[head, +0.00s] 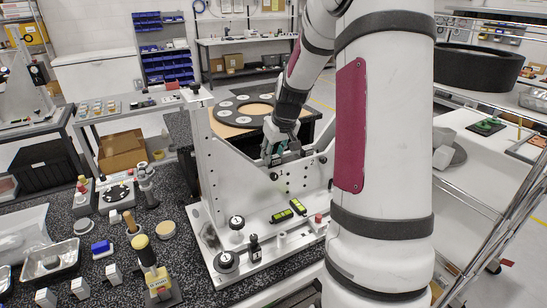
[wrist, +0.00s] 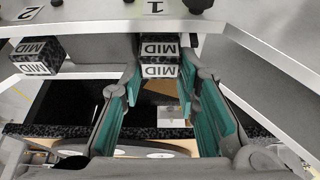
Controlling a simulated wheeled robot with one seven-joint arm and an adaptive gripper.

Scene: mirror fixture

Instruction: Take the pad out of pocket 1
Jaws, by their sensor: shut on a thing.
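The pad (wrist: 158,70) in the wrist view is a small dark block with white MID labels, below the pocket mark "1" (wrist: 155,8). My gripper (wrist: 159,85) has its teal-lined fingers on both sides of this pad and is shut on it. How deep the pad sits in the pocket I cannot tell. A second MID pad (wrist: 36,55) sits at the left, below the mark "2" (wrist: 30,13). In the head view my gripper (head: 280,152) is at the back of the white fixture (head: 222,170); the pad cannot be made out there.
Black knobs (head: 228,262) and yellow-green levels (head: 298,207) are on the fixture's base. A yellow-handled tool (head: 145,252), a metal tray (head: 50,260) and small blocks crowd the speckled table at left.

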